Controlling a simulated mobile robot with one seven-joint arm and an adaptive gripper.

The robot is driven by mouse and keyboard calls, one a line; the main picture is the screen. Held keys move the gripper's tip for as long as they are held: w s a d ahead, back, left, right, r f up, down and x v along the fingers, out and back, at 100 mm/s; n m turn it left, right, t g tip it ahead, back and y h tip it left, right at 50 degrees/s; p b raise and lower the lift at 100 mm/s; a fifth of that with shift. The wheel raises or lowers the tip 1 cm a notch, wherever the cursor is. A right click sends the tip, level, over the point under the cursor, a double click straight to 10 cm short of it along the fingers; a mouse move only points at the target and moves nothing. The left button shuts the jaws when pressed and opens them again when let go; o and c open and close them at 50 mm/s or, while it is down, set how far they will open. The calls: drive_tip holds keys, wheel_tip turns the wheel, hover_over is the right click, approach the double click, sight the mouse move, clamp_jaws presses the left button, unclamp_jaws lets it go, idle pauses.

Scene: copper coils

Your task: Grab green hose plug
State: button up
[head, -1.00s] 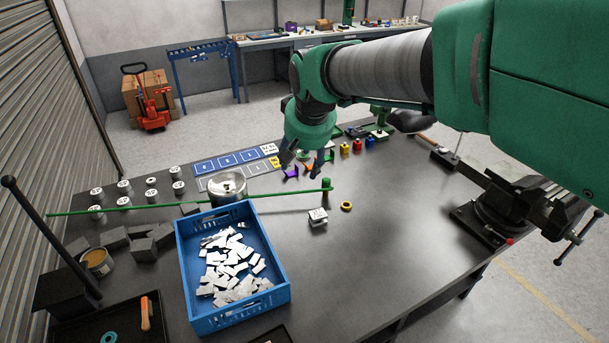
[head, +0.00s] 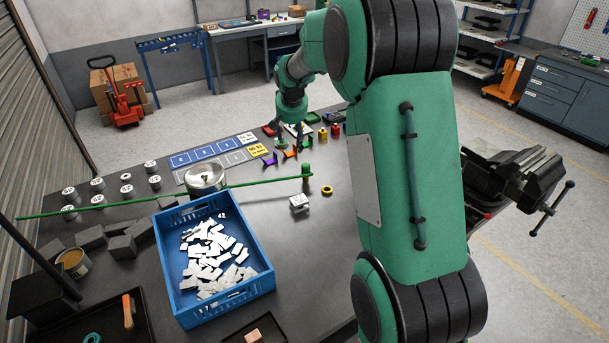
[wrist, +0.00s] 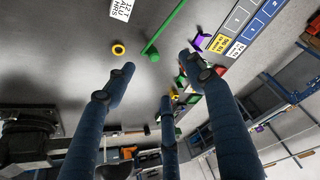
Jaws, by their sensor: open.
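A green upright plug-like piece (head: 306,172) stands on the dark table at the right end of a long thin green rod or hose (head: 110,205). In the wrist view this green end (wrist: 152,54) lies beyond the fingers, between the left and right ones. Smaller green pieces also show among the coloured parts, so I cannot tell for sure which is the hose plug. My gripper (head: 290,137) is open and empty, over the far side of the table near the coloured parts. Its three dark blue fingers (wrist: 163,76) are spread in the wrist view.
A yellow ring (head: 327,190) and a small white labelled block (head: 299,202) lie near the green piece. A silver pot (head: 205,177) and a blue crate (head: 262,284) of white pieces stand left. Purple (head: 269,159) and red (head: 335,131) parts lie behind. A vise (head: 520,175) is right.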

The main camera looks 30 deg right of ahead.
drive_tip(key=m, duration=0.1)
approach(305, 165)
wheel_tip(305, 165, up, 3)
drive_tip(key=shift+s+f+b, duration=0.1)
drive_tip(key=shift+f+b, duration=0.05)
drive_tip(key=shift+b, duration=0.25)
drive_tip(key=shift+f, duration=0.2)
drive_tip(key=b+x, duration=0.1)
drive_tip(key=x, duration=0.7)
drive_tip(key=shift+s+d+f, duration=0.1)
drive_tip(key=shift+f+g, duration=0.1)
drive_tip(key=shift+g, duration=0.2)
drive_tip(key=shift+b+x, duration=0.95)
drive_tip(key=shift+x, duration=1.6)
drive_tip(key=shift+s+f, duration=0.1)
drive_tip(key=shift+s, duration=0.05)
